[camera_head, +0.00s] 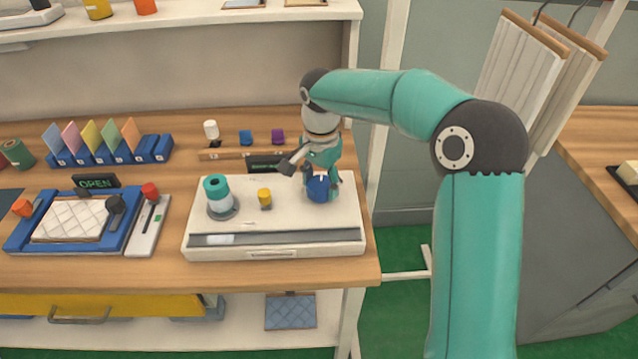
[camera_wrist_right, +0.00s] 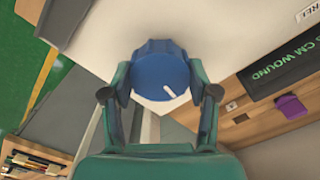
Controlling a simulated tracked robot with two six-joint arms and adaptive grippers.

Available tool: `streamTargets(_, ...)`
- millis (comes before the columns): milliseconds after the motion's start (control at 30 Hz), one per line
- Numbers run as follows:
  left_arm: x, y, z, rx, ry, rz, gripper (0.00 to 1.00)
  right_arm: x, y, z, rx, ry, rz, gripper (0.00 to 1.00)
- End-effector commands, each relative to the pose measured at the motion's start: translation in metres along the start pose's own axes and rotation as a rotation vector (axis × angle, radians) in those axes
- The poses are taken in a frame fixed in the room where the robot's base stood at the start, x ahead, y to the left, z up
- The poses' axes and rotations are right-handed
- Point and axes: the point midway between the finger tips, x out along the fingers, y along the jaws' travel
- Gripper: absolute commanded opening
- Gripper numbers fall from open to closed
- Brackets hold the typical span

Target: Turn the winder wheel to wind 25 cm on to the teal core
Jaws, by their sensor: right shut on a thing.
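The winder wheel is a blue ribbed knob (camera_head: 318,189) at the right end of the cream winder (camera_head: 300,215). In the right wrist view the blue knob (camera_wrist_right: 158,70) shows a white mark pointing down and right. My right gripper (camera_head: 321,180) comes down from above and is shut on the knob, a finger on either side. The teal core (camera_head: 217,187) stands upright at the left end of the winder, with a pale band around its lower part. A dark display (camera_wrist_right: 285,65) reads "CM WOUND"; its number is cut off. My left gripper is not in view.
A small yellow post (camera_head: 264,198) stands between core and knob. A blue press (camera_head: 75,220) with a quilted white pad and an "OPEN" sign (camera_head: 96,182) is at left.

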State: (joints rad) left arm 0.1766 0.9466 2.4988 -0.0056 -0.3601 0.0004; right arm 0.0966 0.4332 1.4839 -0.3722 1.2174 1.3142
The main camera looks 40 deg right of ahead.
Motion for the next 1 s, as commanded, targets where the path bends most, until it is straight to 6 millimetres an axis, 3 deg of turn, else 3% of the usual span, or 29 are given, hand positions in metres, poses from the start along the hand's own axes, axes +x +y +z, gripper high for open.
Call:
streamTargets(600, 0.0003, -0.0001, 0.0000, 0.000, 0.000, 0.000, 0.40, -0.0038, -0.0037, -0.0024, 0.050, 0.009, -0.018, 0.24)
streamTargets(633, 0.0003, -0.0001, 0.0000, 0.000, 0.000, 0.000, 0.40, -0.0038, -0.0037, -0.0024, 0.050, 0.009, -0.018, 0.62)
streamTargets(767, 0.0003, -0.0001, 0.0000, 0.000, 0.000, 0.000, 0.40, -0.0032, -0.0030, -0.0019, 0.050, 0.007, -0.014, 0.84)
streamTargets(1000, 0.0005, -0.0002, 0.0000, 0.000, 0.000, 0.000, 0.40, -0.0015, -0.0017, -0.0011, 0.049, 0.004, -0.008, 0.84)
